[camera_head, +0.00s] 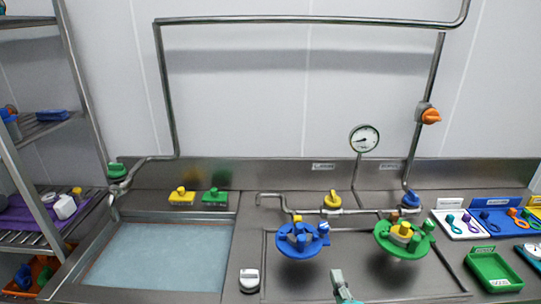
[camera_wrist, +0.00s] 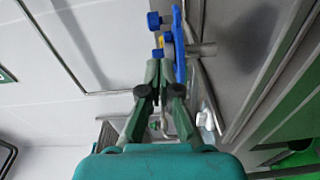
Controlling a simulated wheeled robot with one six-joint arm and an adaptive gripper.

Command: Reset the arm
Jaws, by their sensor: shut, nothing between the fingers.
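My gripper (camera_head: 340,275) shows at the bottom of the head view, right of centre, its grey-green tip above the steel counter's front part. In the wrist view my gripper (camera_wrist: 159,66) has its two green fingers brought together and empty. The blue round fitting (camera_head: 298,239) stands on the counter beyond it to the left. In the wrist view the blue fitting (camera_wrist: 179,48) shows just past the fingertips; I cannot tell the gap. The green round fitting (camera_head: 403,238) stands to the right. Most of my arm is out of view.
A white-and-dark device (camera_head: 249,280) lies on the counter left of my gripper. A sink basin (camera_head: 160,257) is at left, a shelf rack (camera_head: 45,239) beyond it. Pipes with a yellow valve (camera_head: 333,200) run behind the fittings. A green tray (camera_head: 493,271) is at right.

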